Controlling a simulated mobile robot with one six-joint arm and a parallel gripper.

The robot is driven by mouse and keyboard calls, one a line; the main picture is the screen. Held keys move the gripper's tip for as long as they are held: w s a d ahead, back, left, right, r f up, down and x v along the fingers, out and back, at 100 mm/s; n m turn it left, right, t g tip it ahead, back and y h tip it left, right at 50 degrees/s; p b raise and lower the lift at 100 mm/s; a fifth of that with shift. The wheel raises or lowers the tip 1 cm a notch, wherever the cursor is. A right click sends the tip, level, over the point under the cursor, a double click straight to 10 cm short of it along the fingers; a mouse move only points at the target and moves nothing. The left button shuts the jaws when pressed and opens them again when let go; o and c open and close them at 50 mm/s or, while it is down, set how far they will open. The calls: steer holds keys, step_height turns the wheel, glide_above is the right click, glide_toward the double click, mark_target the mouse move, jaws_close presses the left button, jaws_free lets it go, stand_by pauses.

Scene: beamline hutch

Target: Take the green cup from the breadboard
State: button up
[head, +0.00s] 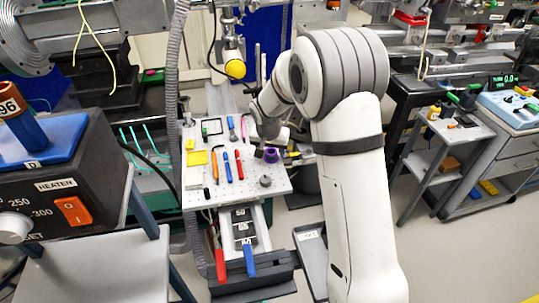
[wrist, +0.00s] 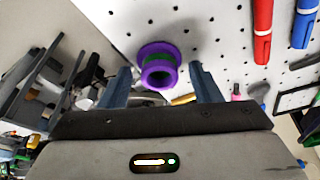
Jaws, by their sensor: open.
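On the white perforated breadboard (head: 225,186) a small round purple piece (head: 271,155) stands near the right edge. In the wrist view this purple piece (wrist: 158,68) has a wide rim, a dark round opening and a strip of green between its purple parts. No plainly all-green cup shows, and I cannot tell whether this piece is the green cup. My gripper (wrist: 160,68) is open, with one finger on either side of the purple piece in the picture. I cannot tell whether the fingers touch it. In the head view my wrist partly covers that spot.
Red and blue pens (head: 226,165) and other small tools lie on the breadboard left of the purple piece. A yellow block (head: 197,158) lies at its left. A grey knob (head: 265,181) stands at the front right. A yellow-ended device (head: 235,69) hangs above.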

steer(key=shift+f, duration=0.1)
steer(key=c, duration=1.1)
